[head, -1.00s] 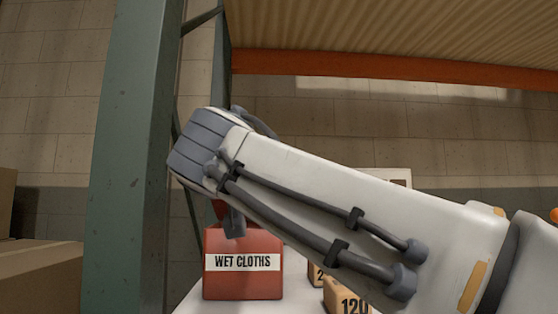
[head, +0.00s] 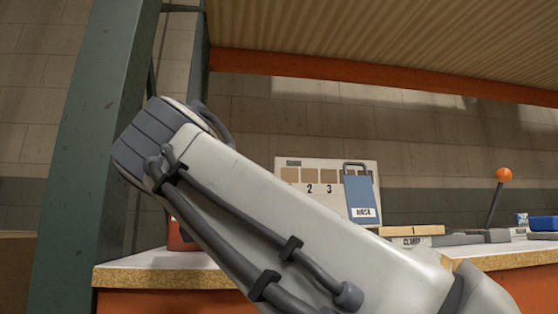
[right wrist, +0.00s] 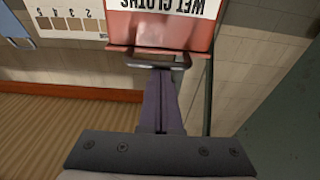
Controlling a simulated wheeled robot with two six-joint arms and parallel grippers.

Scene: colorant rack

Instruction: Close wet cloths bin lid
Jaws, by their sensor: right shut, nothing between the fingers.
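The red wet cloths bin (head: 178,237) is mostly hidden behind my right forearm in the head view. In the right wrist view the bin (right wrist: 140,25) is upside down at the top, with its white label showing. A red lid edge (right wrist: 118,50) with a grey handle (right wrist: 160,60) lies below the label. My right gripper (right wrist: 161,76) is shut and empty, with its fingertips right at the handle; I cannot tell if they touch. The fingers are hidden in the head view. How far the lid is open is unclear. My left gripper is not in view.
A green rack post (head: 95,150) stands left of the bin. An orange beam (head: 380,85) runs above.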

